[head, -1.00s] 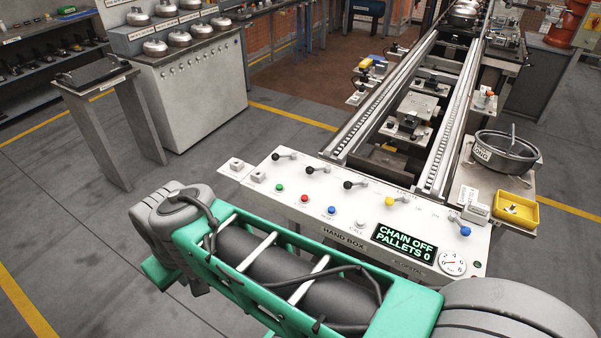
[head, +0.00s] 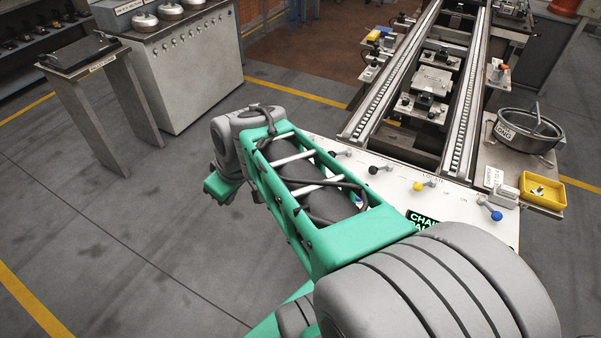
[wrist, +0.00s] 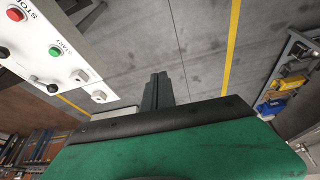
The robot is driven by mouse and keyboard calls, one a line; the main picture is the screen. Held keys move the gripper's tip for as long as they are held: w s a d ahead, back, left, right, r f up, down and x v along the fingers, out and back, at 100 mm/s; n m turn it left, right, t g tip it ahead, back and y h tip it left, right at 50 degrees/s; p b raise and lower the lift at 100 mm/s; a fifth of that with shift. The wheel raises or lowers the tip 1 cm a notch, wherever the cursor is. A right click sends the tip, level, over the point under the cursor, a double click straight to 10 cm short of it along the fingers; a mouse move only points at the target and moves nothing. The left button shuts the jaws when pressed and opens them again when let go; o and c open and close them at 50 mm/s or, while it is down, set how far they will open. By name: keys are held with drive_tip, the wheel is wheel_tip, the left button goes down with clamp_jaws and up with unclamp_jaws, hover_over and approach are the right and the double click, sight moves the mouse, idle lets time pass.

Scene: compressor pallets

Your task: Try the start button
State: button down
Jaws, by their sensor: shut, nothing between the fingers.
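The start button (wrist: 54,51) is a small green button on the white hand box panel (wrist: 75,40), at the upper left of the wrist view, beside its START label. The red STOP button (wrist: 14,14) is farther up and left. My gripper (wrist: 158,77) is shut and empty, over grey floor to the right of the panel and apart from the button.
Black-knobbed levers (wrist: 53,88) and two square grey fittings (wrist: 80,75) sit near the button. The display (head: 424,217) is partly covered by my arm. Conveyor rails (head: 468,95) run behind the panel. A stand (head: 90,60) is at left; floor between is clear.

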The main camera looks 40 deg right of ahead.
drive_tip(key=w+d+f+n+t, duration=0.1)
drive_tip(key=d+n+t, duration=0.1)
drive_tip(key=d, duration=1.1)
drive_tip(key=w+d+f+n+t, duration=0.1)
drive_tip(key=d+n, duration=0.3)
drive_tip(key=d, duration=0.9)
drive_tip(key=shift+w+t, duration=0.7)
drive_tip(key=shift+t, duration=0.2)
wheel_tip(320, 180, down, 8)
drive_tip(key=b, duration=0.4)
drive_tip(key=shift+f+b, duration=0.35)
drive_tip(key=shift+f, duration=0.05)
drive_tip(key=shift+f+b, duration=0.4)
drive_tip(key=shift+b, duration=0.25)
